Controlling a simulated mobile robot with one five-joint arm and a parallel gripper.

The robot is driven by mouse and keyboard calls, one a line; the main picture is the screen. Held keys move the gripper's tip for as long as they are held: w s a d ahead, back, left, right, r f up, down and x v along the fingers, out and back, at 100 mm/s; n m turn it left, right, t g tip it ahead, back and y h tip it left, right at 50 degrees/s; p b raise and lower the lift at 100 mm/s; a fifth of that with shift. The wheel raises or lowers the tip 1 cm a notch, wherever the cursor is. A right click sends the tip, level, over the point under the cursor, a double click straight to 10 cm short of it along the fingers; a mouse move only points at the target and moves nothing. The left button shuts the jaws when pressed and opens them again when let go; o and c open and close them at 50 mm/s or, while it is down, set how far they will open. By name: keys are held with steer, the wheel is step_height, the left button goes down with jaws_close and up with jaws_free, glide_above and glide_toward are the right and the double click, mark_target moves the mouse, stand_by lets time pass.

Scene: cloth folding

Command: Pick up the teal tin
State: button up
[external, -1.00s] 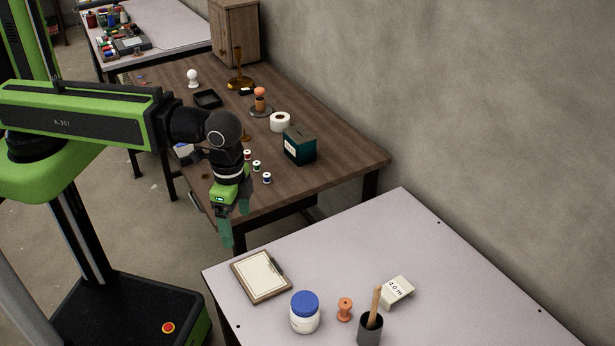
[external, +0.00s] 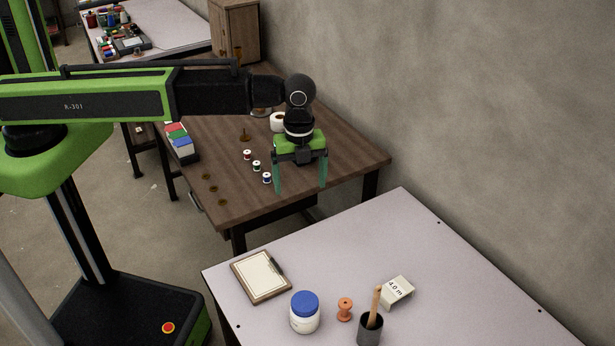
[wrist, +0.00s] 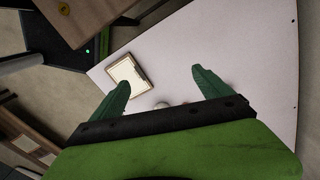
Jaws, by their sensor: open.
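The teal tin, a dark teal box with a slotted top in the earlier external view, is hidden now behind my gripper and wrist. My gripper (external: 300,186) points down with its teal fingers spread apart, in front of where the tin stood on the brown wooden table (external: 225,185). Nothing shows between the fingers. In the wrist view my gripper (wrist: 158,80) is also open and empty, and the tin does not show there.
Thread spools (external: 256,166) stand left of my gripper. A white roll (external: 278,122) is partly hidden behind my wrist. The pale front table (external: 420,240) holds a clipboard (external: 261,276), a blue-lidded jar (external: 305,312), an orange spool (external: 345,309) and a dark cup (external: 370,328).

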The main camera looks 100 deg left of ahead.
steer(key=a+r+p, duration=0.2)
steer(key=a+r, duration=0.1)
steer(key=a, duration=1.5)
steer(key=s+a+n+p, duration=0.1)
steer(key=s+a+n, duration=0.1)
steer(key=s+a, duration=0.45)
steer(key=s+a+n, duration=0.1)
steer(key=s+a, duration=0.2)
steer(key=a, duration=0.6)
steer(key=f+b, duration=0.5)
steer(key=b, duration=0.1)
steer(key=f+b, duration=1.2)
steer(key=shift+w+d, duration=0.35)
steer(key=shift+r, duration=0.2)
steer(key=shift+c, duration=0.3)
steer(key=c, duration=1.7)
